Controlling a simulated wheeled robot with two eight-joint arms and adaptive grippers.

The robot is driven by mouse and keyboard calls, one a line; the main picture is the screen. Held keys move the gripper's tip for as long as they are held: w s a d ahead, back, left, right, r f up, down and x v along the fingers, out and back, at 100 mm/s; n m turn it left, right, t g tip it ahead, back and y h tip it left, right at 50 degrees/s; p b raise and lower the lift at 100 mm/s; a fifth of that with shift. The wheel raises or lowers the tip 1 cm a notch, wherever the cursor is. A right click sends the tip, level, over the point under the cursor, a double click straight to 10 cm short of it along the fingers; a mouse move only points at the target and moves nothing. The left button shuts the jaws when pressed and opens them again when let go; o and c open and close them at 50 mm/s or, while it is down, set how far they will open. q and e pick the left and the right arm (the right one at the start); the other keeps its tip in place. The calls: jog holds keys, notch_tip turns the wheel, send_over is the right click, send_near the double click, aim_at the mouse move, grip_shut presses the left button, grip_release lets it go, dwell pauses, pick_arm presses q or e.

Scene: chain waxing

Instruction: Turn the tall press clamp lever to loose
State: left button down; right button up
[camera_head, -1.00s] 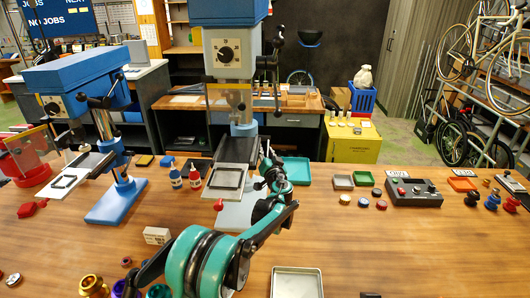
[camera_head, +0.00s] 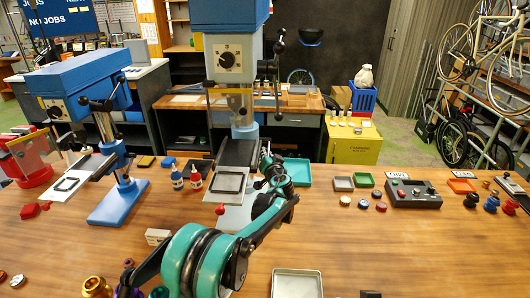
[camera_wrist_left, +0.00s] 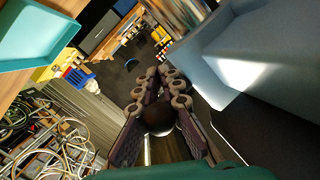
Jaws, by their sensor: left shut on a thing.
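The tall press (camera_head: 231,60) stands in the middle of the bench, with a blue head, a grey front and a dial. Its plate with a black frame (camera_head: 231,181) sits low in front. My left arm reaches up from the front of the bench, and my left gripper (camera_head: 268,165) is beside the right side of the press's lower column. In the left wrist view, my left gripper (camera_wrist_left: 162,88) is shut on a dark rounded knob (camera_wrist_left: 158,122), which looks like the clamp lever's end. The fingers hide most of the lever, so its angle cannot be read. My right gripper is not in view.
A shorter blue press (camera_head: 80,90) stands at left. Two small bottles (camera_head: 186,178) stand between the presses. A teal tray (camera_head: 297,172) lies just right of my gripper. A control box (camera_head: 413,194) is farther right. The front right bench is mostly clear around a pale tray (camera_head: 297,284).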

pick_arm(q)
jog(key=shift+s+d+f, duration=0.1)
jog(key=shift+d, duration=0.05)
jog(key=c, duration=1.6)
grip_release()
jog(key=shift+s, duration=0.15)
jog(key=v, duration=1.2)
